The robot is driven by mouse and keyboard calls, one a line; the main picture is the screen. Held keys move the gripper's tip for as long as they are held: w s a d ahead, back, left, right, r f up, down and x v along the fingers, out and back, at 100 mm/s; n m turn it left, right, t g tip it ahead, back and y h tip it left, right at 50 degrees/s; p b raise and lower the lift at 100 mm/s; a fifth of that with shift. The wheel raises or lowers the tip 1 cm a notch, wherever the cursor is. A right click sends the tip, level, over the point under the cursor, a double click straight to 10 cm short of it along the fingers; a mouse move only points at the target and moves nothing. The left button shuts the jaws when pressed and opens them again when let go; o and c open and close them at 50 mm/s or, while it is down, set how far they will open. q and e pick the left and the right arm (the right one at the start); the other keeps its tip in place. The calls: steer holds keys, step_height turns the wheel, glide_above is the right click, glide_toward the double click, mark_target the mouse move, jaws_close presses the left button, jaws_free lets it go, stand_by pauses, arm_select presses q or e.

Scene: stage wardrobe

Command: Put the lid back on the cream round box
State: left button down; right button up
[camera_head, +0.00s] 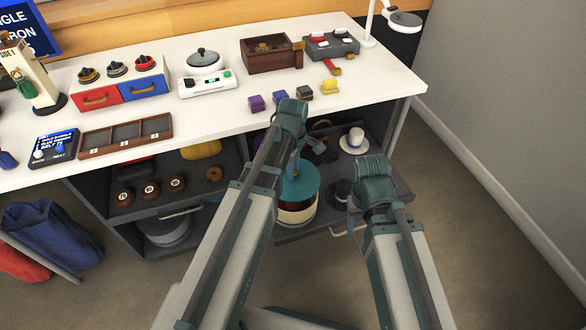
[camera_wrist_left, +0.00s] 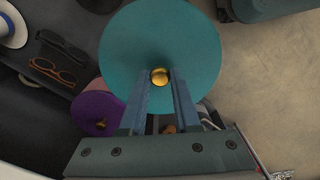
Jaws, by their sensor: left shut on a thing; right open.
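A teal round lid (camera_head: 302,180) with a gold knob (camera_wrist_left: 160,76) hangs under my left arm in the head view. My left gripper (camera_head: 294,164) is shut on the knob; the teal lid (camera_wrist_left: 190,40) fills the middle of the left wrist view. Directly below the lid in the head view is a round box (camera_head: 297,215) with cream and dark bands, at the lower shelf. I cannot tell whether the lid touches its rim. My right gripper (camera_head: 356,205) is open, right of the box, its fingers mostly hidden by its own wrist.
A purple-lidded round box (camera_wrist_left: 97,112) stands beside the teal lid. A white hat (camera_head: 354,141), glasses (camera_wrist_left: 55,70) and dark round items lie on the pulled-out shelf (camera_head: 395,190). The white counter (camera_head: 225,118) above carries drawers, a scale and small blocks. Open floor lies at the right.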

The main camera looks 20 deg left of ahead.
arm_select(q)
steer(key=shift+f+b, duration=2.45)
steer(key=shift+f, duration=0.25)
steer(key=shift+f, duration=0.15)
steer(key=shift+c, duration=0.3)
jaws_free()
stand_by(0.4)
steer(key=shift+r+p, duration=3.45)
steer(key=shift+r, duration=0.1)
